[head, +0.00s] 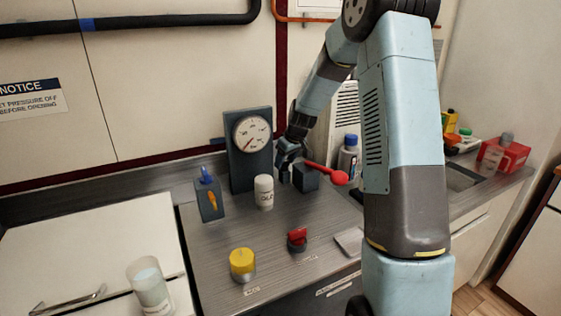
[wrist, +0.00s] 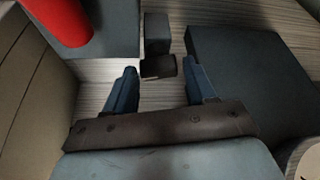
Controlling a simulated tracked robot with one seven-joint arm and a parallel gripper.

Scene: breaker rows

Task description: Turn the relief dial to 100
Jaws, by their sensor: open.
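In the head view a dark upright panel (head: 239,172) carries a round white gauge (head: 252,133) with a red needle pointing to the lower left. A yellow knob (head: 242,262) and a red knob (head: 297,239) stand on the counter; their labels are too small to read, so I cannot tell which part is the relief dial. My gripper (head: 288,160) is right of the gauge panel, by a dark block (head: 306,178) with a red-ended lever (head: 325,172). In the wrist view my gripper (wrist: 160,80) is open, with a small dark piece (wrist: 158,67) between or just beyond its fingertips.
A white container (head: 264,192) stands before the panel. A dark box (head: 209,201) with blue top and orange lever stands at left. A blue-capped bottle (head: 348,157) is behind the lever. A clear cup (head: 150,287) stands front left. The counter around the yellow knob is clear.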

